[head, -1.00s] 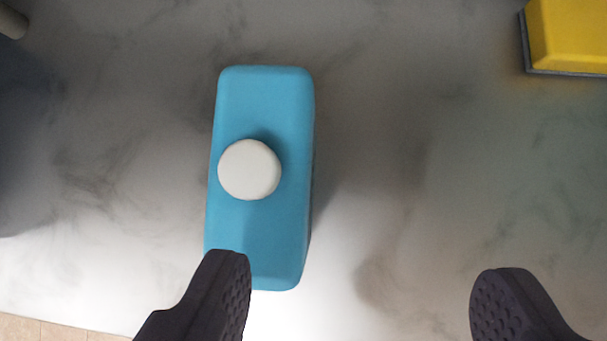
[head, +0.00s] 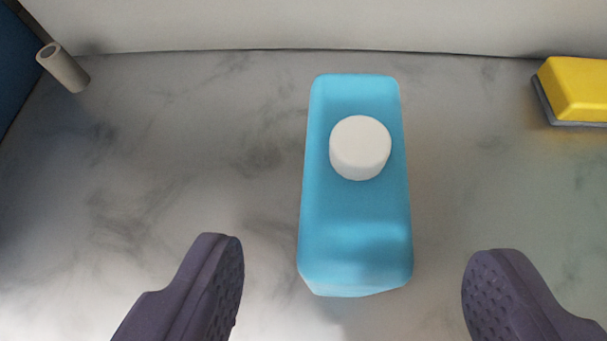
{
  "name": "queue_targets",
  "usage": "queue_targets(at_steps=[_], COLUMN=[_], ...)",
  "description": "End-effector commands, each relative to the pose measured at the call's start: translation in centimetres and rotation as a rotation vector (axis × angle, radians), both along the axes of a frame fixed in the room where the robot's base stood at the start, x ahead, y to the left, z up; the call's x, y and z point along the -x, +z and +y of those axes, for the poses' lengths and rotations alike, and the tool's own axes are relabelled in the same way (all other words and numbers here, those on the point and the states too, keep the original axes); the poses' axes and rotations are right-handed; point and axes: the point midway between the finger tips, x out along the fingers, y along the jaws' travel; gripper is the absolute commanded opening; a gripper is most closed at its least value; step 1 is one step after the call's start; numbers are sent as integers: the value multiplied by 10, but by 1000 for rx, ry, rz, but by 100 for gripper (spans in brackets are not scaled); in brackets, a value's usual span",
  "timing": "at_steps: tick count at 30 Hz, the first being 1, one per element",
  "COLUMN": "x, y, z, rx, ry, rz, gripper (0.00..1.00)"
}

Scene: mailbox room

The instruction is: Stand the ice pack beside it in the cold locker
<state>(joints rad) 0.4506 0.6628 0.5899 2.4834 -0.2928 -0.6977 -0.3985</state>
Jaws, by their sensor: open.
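The ice pack (head: 355,230) is a blue rounded block with a white round cap (head: 360,148) on its upper face. It rests on the grey marbled counter, near the middle of the head view. My gripper (head: 352,285) is open and empty. Its two dark purple fingers show at the bottom, one to the left of the ice pack and one to the right, with a gap on each side. The cold locker cannot be made out in this view.
A yellow block with a grey base (head: 580,90) sits at the far right. A beige cylinder (head: 63,68) lies at the upper left near a dark blue surface (head: 22,65). A pale wall (head: 300,22) runs behind the marbled counter (head: 200,150). Counter on both sides of the pack is clear.

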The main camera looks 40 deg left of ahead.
Motion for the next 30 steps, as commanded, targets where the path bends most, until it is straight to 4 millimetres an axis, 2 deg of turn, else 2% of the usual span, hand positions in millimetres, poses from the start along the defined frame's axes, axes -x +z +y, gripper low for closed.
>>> queue_targets(at_steps=[5,15,25,30], x=[-8,-47,-54,-54], y=[-12,-41,-44,-44], z=[9,30,34,34], rx=[-6,-5,-4,-4], ry=[4,4,3,3], rz=[-1,1,0,0], gripper=[74,74,74,35])
